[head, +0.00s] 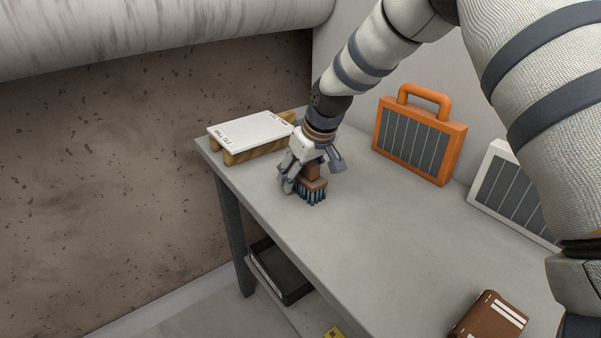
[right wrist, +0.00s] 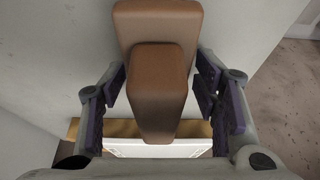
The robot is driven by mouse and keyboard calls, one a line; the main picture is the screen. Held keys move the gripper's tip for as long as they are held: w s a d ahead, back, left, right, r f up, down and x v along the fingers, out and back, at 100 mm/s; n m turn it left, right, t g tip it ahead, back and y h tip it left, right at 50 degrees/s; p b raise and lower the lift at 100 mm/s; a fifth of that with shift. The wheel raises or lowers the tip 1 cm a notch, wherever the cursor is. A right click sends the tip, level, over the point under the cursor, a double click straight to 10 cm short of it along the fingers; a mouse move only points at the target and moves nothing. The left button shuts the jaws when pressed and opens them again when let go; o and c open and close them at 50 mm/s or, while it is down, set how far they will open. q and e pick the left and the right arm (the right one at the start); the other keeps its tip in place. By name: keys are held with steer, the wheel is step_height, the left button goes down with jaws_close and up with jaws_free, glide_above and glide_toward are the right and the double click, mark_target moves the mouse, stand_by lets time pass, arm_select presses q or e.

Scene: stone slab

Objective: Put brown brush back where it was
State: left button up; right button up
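The brown brush (head: 314,184) stands upright on the grey stone slab (head: 378,222), its dark blue bristles down on the surface. Its brown handle (right wrist: 160,90) points toward the palm in the right wrist view. My right gripper (head: 312,174) is around the handle, with one finger on each side. The fingers are spread, and gaps show between the pads and the handle in the right wrist view (right wrist: 162,85). The gripper partly hides the brush in the head view. My left gripper is not in view.
A white board on a wooden stand (head: 245,130) is close behind the brush. An orange case (head: 418,140) and a white panelled case (head: 515,192) stand along the wall. A brown box (head: 490,318) lies near right. A black tray (head: 278,270) is below. The slab's middle is clear.

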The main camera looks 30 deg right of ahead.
steer(key=shift+r, duration=0.1)
steer(key=p+v, duration=0.1)
steer(key=v, duration=1)
steer(key=shift+r+p, duration=0.25)
steer(key=shift+p, duration=0.15)
steer(key=shift+s+r, duration=0.15)
steer(key=shift+r, duration=0.15)
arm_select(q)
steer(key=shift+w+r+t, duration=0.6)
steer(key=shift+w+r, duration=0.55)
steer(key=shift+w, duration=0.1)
